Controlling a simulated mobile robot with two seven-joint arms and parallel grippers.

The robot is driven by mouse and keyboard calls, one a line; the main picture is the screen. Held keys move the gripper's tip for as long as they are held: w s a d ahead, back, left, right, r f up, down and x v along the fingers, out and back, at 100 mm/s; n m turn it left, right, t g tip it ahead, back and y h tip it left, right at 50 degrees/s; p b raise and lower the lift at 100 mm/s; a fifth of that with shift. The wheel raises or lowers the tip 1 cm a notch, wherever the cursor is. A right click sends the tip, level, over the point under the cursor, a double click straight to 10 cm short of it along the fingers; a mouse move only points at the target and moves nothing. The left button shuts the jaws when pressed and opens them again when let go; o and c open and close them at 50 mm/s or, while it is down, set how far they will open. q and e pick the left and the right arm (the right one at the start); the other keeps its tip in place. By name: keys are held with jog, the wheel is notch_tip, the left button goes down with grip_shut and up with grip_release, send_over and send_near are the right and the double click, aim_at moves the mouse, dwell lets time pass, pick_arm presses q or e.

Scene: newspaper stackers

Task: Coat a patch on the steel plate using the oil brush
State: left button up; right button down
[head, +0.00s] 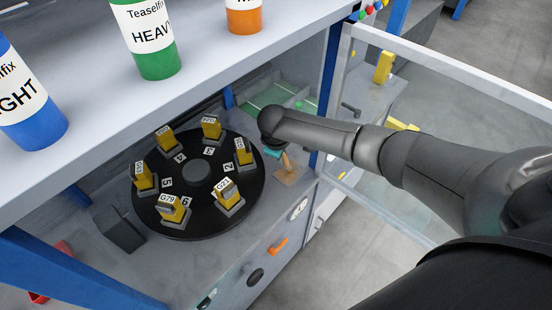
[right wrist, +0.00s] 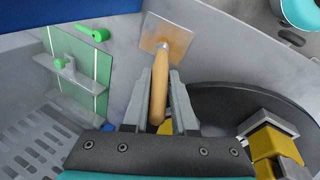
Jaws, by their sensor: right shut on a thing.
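The oil brush has a wooden handle (right wrist: 160,82) that shows between the fingers of my right gripper (right wrist: 158,108) in the right wrist view. The gripper is shut on this handle. The brush (head: 286,162) also shows in the head view, just below the teal part of my right gripper (head: 274,153). Its lower end is over a small square plate (right wrist: 181,36) with a brownish sheen, which I take as the steel plate. The plate also shows in the head view (head: 292,177). I cannot tell whether the bristles touch it. My left gripper is out of view.
A black turntable (head: 196,225) with several yellow labelled blocks stands just left of the plate. A green panel (right wrist: 92,62) with green fittings is near the gripper. A white shelf (head: 215,70) with bottles is above. A framed clear door (head: 450,62) is open at right.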

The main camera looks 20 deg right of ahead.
aim_at(290, 166)
jog(key=shift+d+r+p, duration=0.2)
jog(key=shift+d+p, duration=0.95)
jog(key=shift+d, duration=0.45)
jog(key=shift+s+a+f, duration=0.1)
jog(key=shift+s+a, duration=0.1)
jog(key=shift+a, duration=0.5)
jog(key=s+a, duration=0.2)
jog(key=a, duration=0.4)
jog(key=shift+s+a, duration=0.15)
jog(key=shift+s, duration=0.15)
jog(key=shift+f, duration=0.1)
notch_tip(290, 166, up, 6)
dwell(0.4)
